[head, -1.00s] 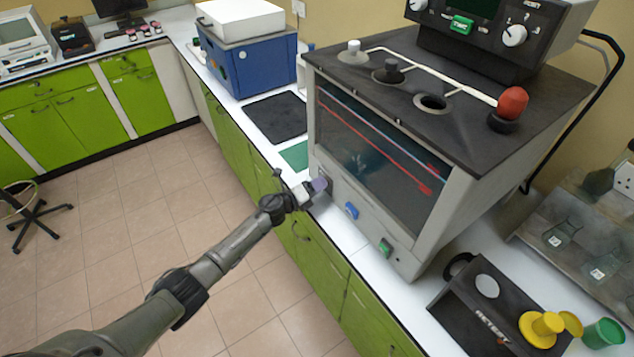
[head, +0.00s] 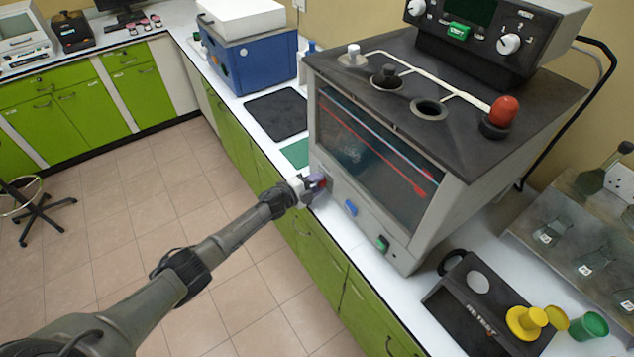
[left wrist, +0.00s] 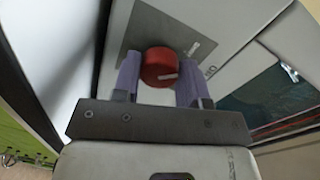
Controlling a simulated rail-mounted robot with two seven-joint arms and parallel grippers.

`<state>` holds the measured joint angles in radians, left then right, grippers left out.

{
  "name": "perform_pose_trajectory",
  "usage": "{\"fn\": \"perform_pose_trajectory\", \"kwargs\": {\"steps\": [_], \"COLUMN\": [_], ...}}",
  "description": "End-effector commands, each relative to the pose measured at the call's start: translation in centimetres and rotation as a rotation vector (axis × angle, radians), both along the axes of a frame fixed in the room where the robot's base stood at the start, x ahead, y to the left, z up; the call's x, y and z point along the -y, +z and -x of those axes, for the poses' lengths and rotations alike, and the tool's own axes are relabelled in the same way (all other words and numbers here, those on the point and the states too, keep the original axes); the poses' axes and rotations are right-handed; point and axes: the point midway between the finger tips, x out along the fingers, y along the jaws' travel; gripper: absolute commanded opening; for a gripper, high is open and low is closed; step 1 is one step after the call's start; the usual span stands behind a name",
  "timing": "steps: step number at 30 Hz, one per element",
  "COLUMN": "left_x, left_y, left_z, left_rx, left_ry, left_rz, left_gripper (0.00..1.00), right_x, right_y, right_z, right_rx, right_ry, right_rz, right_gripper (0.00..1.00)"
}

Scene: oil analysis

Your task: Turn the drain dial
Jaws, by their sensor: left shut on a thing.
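The drain dial is a round red knob with a pale mark, on a grey plate on the front of the bath machine (head: 345,222). In the left wrist view the red dial (left wrist: 160,66) sits between the two purple fingers of my left gripper (left wrist: 158,82), which is shut on it. In the head view my left gripper (head: 316,184) is at the machine's lower left front corner, and its fingers mostly hide the dial. My right gripper does not show in either view.
A blue switch (head: 351,208) and a green switch (head: 383,243) are on the same front panel, right of the dial. A black case (head: 470,305) with yellow caps stands at the lower right. A blue box (head: 250,66) stands further back on the counter.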

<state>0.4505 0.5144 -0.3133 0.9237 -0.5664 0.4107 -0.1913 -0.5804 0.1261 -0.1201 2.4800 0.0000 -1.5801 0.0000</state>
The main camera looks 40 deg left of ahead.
Motion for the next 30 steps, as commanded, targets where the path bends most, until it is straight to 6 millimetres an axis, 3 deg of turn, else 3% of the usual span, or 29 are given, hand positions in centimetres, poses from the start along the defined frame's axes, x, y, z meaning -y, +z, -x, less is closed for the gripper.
{"fn": "perform_pose_trajectory", "kwargs": {"steps": [21, 22, 30], "left_x": [0.00, 0.00, 0.00], "left_y": [-0.04, -0.04, -0.03], "left_z": [0.01, 0.01, 0.01], "left_rx": [-0.019, -0.019, -0.019], "left_ry": [0.000, 0.000, 0.000], "left_rz": [0.061, 0.061, 0.060], "left_gripper": [0.16, 0.41, 0.65], "right_x": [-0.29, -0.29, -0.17], "right_y": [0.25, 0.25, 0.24], "right_z": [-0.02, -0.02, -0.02], "right_rx": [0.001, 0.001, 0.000], "right_ry": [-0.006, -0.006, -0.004], "right_rz": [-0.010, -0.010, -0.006], "right_gripper": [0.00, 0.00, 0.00]}}
